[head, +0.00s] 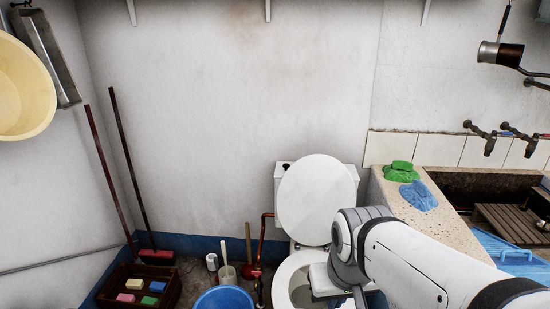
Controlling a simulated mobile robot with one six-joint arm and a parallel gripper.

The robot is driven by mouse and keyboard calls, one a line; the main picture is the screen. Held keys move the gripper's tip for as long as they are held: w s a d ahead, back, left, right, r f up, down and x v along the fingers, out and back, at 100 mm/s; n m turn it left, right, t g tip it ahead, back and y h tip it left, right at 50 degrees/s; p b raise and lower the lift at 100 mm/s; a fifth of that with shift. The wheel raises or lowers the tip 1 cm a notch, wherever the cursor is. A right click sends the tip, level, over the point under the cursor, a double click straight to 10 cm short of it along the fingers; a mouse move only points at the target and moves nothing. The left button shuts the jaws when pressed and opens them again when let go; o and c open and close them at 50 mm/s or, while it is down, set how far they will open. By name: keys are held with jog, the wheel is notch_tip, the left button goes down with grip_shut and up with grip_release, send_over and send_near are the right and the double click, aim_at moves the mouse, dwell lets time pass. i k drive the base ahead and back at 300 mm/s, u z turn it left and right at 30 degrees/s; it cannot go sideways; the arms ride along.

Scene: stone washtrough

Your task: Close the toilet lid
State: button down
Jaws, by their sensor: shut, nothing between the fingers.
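The toilet (285,278) stands against the back wall, a little right of the middle. Its round white lid (316,200) is raised and leans back against the cistern (283,185). The seat and the left part of the bowl show below it. My white arm reaches in from the lower right and bends down at its grey joint over the right side of the bowl, hiding that part. I cannot make out my gripper's fingers; the end of the arm is hidden or below the picture.
The stone trough (447,222) stands close on the right, with a green cloth (399,172) and a blue cloth (418,195) on its ledge. A blue basin (224,299), a plunger (250,270), a brush holder (227,275) and a dark crate (115,285) stand on the left.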

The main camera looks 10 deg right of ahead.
aim_at(311, 194)
jog(key=i, duration=1)
